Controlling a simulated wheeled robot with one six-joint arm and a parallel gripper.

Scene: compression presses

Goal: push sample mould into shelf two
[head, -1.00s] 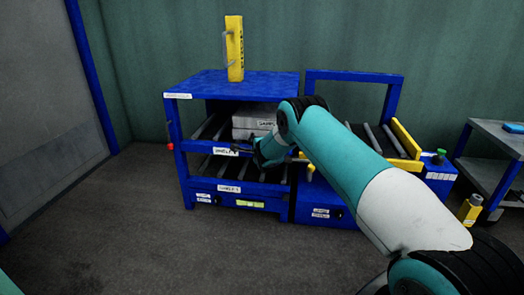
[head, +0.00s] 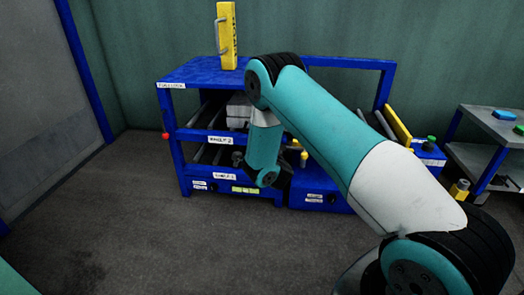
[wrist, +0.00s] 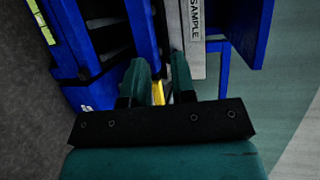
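The sample mould (head: 238,110) is a grey block in the upper bay of the blue rack, above the "SHELF 2" label (head: 220,140). My arm hides its right part. In the wrist view the mould (wrist: 194,45) shows its "SAMPLE" label, turned on its side. My gripper (wrist: 161,80) points toward the rack front. Its two teal fingers are apart, with a narrow gap and nothing held between them. The right finger's tip lies close to the mould's edge in the picture; whether they touch I cannot tell. In the head view my arm mostly hides the gripper.
The blue rack (head: 190,72) has a yellow handled piece (head: 227,37) standing on top. A lower shelf is labelled "SHELF 1" (head: 224,176). A yellow bar (head: 396,124) is right of the rack, and a grey side table (head: 490,124) stands further right. The floor in front is clear.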

